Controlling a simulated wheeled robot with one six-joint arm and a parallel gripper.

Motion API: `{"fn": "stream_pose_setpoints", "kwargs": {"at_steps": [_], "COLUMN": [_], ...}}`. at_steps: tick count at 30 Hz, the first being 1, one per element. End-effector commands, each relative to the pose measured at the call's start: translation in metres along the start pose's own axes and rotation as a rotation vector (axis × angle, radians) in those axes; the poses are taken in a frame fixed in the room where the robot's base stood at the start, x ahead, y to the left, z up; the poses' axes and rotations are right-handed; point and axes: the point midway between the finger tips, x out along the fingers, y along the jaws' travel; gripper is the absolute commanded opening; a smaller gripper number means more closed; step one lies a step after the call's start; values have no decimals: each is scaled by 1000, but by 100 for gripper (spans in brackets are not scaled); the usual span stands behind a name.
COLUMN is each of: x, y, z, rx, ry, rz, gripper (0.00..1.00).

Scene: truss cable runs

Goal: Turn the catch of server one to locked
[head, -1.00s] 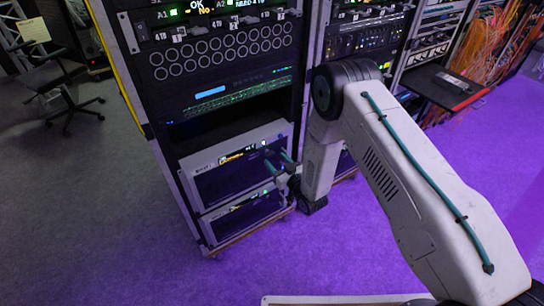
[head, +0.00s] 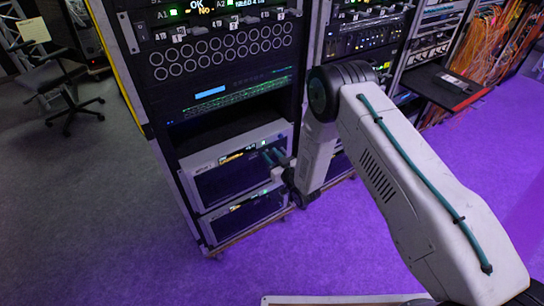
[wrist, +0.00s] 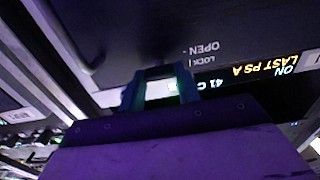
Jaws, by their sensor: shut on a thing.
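My gripper (head: 273,158) is at the right part of the front of the upper of two light-framed server units (head: 196,163) low in the rack. In the wrist view its two teal fingers (wrist: 160,88) reach the server's dark front and are shut on the catch. The catch itself is mostly hidden between and behind the fingers, so its angle cannot be told.
A second server unit (head: 207,230) sits just below. Panels with round ports (head: 220,52) fill the rack above. A shelf (head: 440,88) sticks out at the right near orange cables (head: 485,50). The floor in front (head: 230,275) is clear.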

Motion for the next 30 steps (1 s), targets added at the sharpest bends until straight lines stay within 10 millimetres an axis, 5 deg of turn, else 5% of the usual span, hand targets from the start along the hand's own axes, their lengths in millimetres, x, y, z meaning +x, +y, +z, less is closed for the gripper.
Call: {"fn": "stream_pose_setpoints", "kwargs": {"at_steps": [11,30], "x": [0,0], "y": [1,3], "z": [0,1], "rx": [175,774], "ry": [1,1], "rz": [0,0], "gripper": [10,10]}}
